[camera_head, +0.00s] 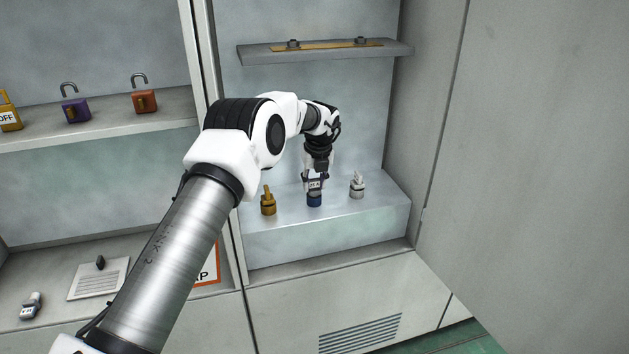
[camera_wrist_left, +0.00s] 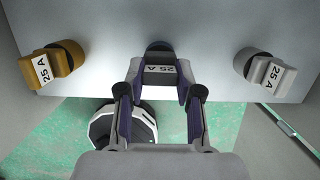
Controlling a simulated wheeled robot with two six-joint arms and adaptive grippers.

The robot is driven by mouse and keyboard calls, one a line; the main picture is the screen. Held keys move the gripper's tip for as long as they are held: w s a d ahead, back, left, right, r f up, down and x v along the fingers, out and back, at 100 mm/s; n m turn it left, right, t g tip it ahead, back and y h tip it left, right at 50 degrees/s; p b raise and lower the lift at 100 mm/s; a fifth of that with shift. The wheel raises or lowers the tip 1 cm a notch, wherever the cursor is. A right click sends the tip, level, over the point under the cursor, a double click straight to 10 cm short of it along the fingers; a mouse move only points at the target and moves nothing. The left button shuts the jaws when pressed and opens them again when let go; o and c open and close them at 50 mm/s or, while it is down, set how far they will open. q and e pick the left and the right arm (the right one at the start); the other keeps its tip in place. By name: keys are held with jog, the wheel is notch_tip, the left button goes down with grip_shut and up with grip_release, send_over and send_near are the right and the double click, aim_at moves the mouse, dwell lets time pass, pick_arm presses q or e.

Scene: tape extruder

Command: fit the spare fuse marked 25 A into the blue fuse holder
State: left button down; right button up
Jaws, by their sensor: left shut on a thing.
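The blue fuse holder (camera_head: 314,200) stands on the raised ledge between a yellow one and a grey one. My left gripper (camera_head: 315,184) points down right above it, shut on a fuse marked 25 A. In the left wrist view the fuse (camera_wrist_left: 160,70) sits between the fingertips, its label facing the camera. The blue holder (camera_wrist_left: 159,46) shows just beyond it, in line with it. The fuse's lower end is hidden, so I cannot tell whether it is inside the holder or only touching it. My right gripper is not in view.
A yellow holder (camera_head: 268,202) stands left and a grey one (camera_head: 357,186) right, each with a 25 A fuse. A small pale part (camera_head: 31,306) and a card (camera_head: 98,280) lie lower left. Padlocks sit on the left shelf (camera_head: 110,122). An upper shelf (camera_head: 325,54) overhangs behind.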

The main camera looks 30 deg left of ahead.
pick_arm(q)
jog(key=shift+f, duration=0.15)
jog(key=c, duration=0.7)
grip_release()
jog(key=v, duration=1.2)
